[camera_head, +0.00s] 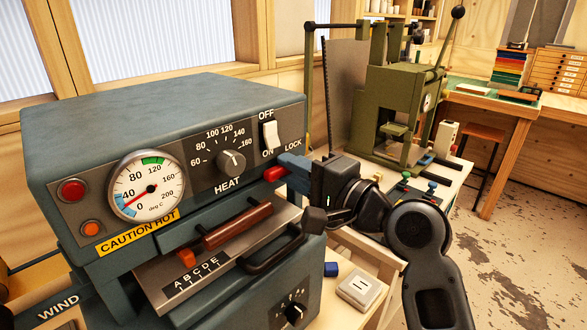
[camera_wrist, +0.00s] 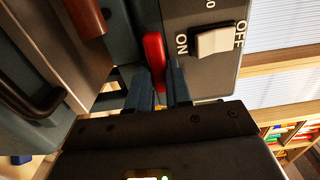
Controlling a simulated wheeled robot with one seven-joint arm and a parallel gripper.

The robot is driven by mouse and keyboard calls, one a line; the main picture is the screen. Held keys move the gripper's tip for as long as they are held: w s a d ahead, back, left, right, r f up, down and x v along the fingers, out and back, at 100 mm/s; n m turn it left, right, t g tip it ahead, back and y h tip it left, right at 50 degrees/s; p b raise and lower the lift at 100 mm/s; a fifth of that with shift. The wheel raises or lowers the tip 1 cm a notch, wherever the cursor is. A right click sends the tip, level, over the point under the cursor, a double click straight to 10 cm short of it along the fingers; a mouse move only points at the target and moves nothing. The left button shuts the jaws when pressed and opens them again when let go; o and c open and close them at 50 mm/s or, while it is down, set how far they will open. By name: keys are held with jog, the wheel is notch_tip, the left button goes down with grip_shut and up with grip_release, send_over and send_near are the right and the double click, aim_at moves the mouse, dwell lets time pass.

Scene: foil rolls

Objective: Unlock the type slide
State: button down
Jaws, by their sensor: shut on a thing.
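The type slide (camera_head: 200,278) is the flat metal plate marked A B C D E at the front of the blue-grey foil machine (camera_head: 165,112). It has a black bar handle (camera_head: 285,247) at its right. A red lock lever (camera_head: 275,174) sticks out at the machine's right front, below the word LOCK. My gripper (camera_head: 287,166) reaches it from the right, its blue-grey fingers shut on the lever. In the wrist view the red lever (camera_wrist: 154,58) stands between the two fingers (camera_wrist: 165,90). The lever's inner end is hidden.
A white rocker switch (camera_head: 270,135) sits just above the lever. A heat knob (camera_head: 231,164), a dial gauge (camera_head: 147,187) and a brown-red grip (camera_head: 236,224) are to the left. A green press (camera_head: 390,110) stands behind my arm. Open floor (camera_head: 530,230) lies at right.

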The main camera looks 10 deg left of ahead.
jog(key=c, duration=1)
grip_release()
jog(key=shift+c, duration=0.2)
jog(key=shift+d, duration=0.1)
jog(key=b+v, duration=0.1)
jog(key=v, duration=0.6)
jog(key=shift+s+d+b, duration=0.25)
jog(key=shift+d+b, duration=0.05)
jog(key=shift+b, duration=0.05)
